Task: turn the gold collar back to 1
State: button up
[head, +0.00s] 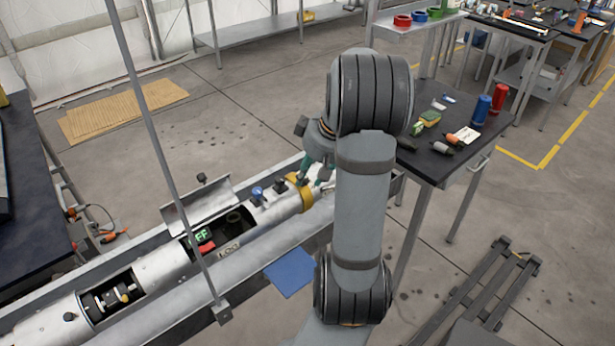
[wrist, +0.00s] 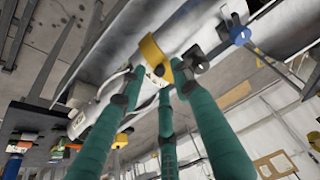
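The gold collar (head: 303,194) is a ring around the right part of the silver tube (head: 268,213) in the head view. It also shows in the wrist view (wrist: 151,50), just beyond my fingertips. Any numbers on it are too small to read. My gripper (head: 320,178) is at the collar, partly hidden behind my arm in the head view. In the wrist view my gripper (wrist: 157,80) has its green fingers spread apart, with nothing held between them. I cannot tell whether a fingertip touches the collar.
Near the collar, the tube carries a blue knob (head: 257,192) and dark fittings. A thin grey post (head: 158,125) crosses in front. A black-topped table (head: 437,165) stands to the right.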

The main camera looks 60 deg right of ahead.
jog(key=shift+x, duration=1)
jog(key=shift+c, duration=1.3)
grip_shut()
